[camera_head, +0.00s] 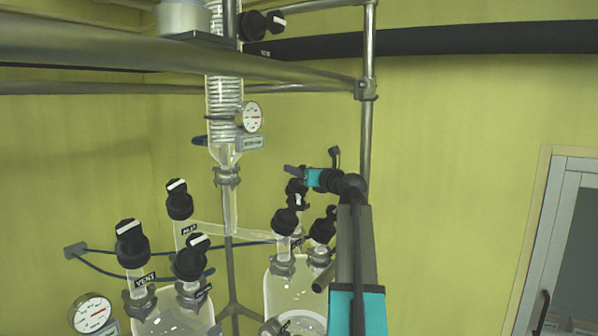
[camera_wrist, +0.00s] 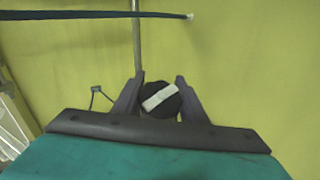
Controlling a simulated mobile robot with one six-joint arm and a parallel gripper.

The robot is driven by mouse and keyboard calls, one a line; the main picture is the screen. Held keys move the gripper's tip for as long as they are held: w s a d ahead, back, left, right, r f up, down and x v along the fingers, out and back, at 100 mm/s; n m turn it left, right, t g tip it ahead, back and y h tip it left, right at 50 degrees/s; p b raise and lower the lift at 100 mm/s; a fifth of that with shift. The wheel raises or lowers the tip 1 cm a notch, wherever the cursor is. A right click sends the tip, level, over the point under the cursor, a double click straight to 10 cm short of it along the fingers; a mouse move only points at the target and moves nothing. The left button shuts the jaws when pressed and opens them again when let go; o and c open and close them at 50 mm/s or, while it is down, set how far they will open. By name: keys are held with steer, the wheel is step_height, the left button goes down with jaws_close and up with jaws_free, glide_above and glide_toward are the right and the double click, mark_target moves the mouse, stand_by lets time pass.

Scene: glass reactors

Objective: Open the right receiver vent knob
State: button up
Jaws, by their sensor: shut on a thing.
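My gripper (camera_head: 294,173) reaches in from the right, above the right receiver (camera_head: 285,293), a clear glass vessel with several black-capped necks. In the wrist view, my gripper (camera_wrist: 160,80) has its two dark fingers on either side of a black knob (camera_wrist: 160,105) with a white bar tilted up to the right. The fingers are shut on this knob. In the head view, the gripped knob (camera_head: 297,188) is partly hidden by the gripper. No readable vent label shows beside it. Two other black knobs, one in front (camera_head: 285,221) and one to the right (camera_head: 322,230), stand close by.
The left receiver (camera_head: 170,318) has several black knobs and a gauge (camera_head: 91,312). A glass column (camera_head: 224,110) with a gauge (camera_head: 252,117) hangs behind. A metal upright (camera_head: 368,130) stands close to my arm. Free room lies at the right, before the door.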

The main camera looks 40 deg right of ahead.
steer(key=shift+n+y+b, duration=0.3)
steer(key=shift+b, duration=0.05)
steer(key=shift+w+n+t+y+b, duration=0.1)
steer(key=shift+n+t+y+b, duration=0.2)
steer(key=shift+n+y+b, duration=0.35)
steer(key=n+y, duration=0.1)
steer(key=n+y+b, duration=0.1)
steer(key=shift+a+n+y, duration=0.25)
steer(key=shift+n+y, duration=0.1)
steer(key=n+y, duration=0.2)
steer(key=a+n+y, duration=0.1)
steer(key=shift+n+g+y+b, duration=0.3)
steer(key=shift+n+g+y, duration=0.1)
steer(key=shift+s+a+n+g+y, duration=0.15)
steer(key=shift+n+g+y, duration=0.1)
steer(key=shift+n+y, duration=0.25)
steer(key=shift+s+a+n+g+y, duration=0.1)
steer(key=shift+n+g+y, duration=0.15)
steer(key=shift+n+y, duration=0.25)
steer(key=o, duration=1.1)
steer(key=shift+a, duration=0.1)
steer(key=shift+c, duration=0.2)
